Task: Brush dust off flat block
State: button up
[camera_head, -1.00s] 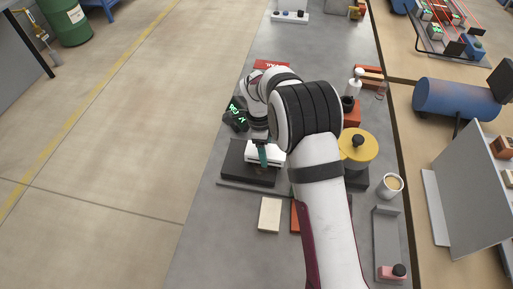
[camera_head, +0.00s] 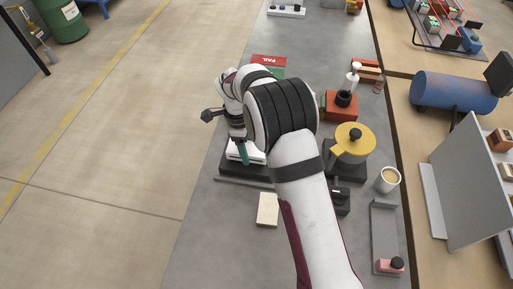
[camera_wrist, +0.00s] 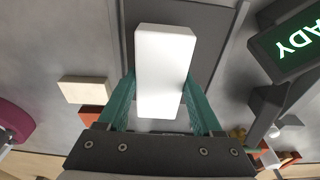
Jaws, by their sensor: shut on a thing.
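A plain white block (camera_wrist: 165,70) is between the teal fingers of my gripper (camera_wrist: 163,100), which is shut on it. In the head view the white block (camera_head: 245,150) is partly hidden by my gripper (camera_head: 243,156) and is over a dark plate (camera_head: 232,169). The plate (camera_wrist: 216,20) also shows behind the block in the wrist view. I cannot tell if the block touches the plate. A flat cream block (camera_head: 267,209) lies on the grey table nearby; it also shows in the wrist view (camera_wrist: 85,90). I cannot make out dust or a brush.
A red FAIL panel (camera_head: 269,60) lies behind my arm. On the right stand a red box (camera_head: 340,107), a yellow-topped device (camera_head: 352,140), a cup (camera_head: 388,179) and a grey tray (camera_head: 384,235).

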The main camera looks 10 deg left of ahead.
jog(key=shift+a, duration=2.7)
jog(key=shift+r, duration=4.05)
